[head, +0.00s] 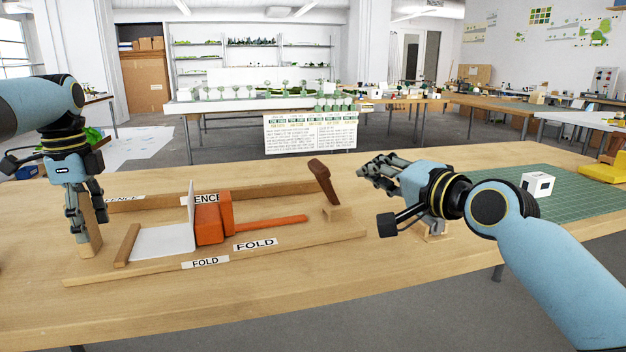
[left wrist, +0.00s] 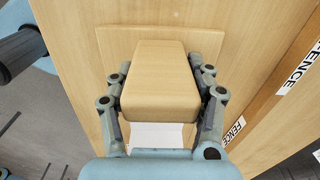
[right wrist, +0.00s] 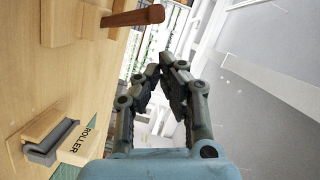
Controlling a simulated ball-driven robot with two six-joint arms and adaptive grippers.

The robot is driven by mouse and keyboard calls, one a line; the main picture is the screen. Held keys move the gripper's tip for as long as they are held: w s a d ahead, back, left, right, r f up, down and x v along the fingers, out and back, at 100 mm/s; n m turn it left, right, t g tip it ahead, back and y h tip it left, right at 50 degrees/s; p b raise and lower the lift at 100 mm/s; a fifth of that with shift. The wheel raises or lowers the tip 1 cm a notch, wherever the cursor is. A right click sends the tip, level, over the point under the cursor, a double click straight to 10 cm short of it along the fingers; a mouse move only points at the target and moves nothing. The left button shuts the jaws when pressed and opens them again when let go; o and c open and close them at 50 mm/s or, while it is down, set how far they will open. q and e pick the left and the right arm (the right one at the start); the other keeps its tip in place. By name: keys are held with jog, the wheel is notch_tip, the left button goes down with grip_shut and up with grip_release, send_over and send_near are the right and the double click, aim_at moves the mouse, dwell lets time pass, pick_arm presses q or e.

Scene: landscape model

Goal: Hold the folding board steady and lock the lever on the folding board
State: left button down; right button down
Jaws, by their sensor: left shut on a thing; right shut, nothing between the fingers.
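The folding board (head: 335,232) is a flat wooden base with FENCE and FOLD labels. A white sheet (head: 162,240) lies on it with one part standing up against an orange block (head: 212,222). An orange bar (head: 272,224) runs flat to the right from that block. A brown lever (head: 323,182) stands tilted on a small wooden block at the board's right end. My left gripper (head: 91,226) is shut on an upright wooden post (left wrist: 160,80) at the board's left end. My right gripper (head: 364,171) is shut and empty, in the air right of the brown lever.
A green cutting mat (head: 480,192) with a white cube (head: 537,184) and a yellow object (head: 602,173) lies at the right. The right wrist view shows a block labelled ROLLER (right wrist: 88,145). The table front is clear.

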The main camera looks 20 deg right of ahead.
pick_arm(q)
jog(key=c, duration=1)
grip_release()
jog(key=shift+s+d+f, duration=0.1)
jog(key=shift+f, duration=0.2)
jog(key=o, duration=0.6)
jog(key=shift+r, duration=0.1)
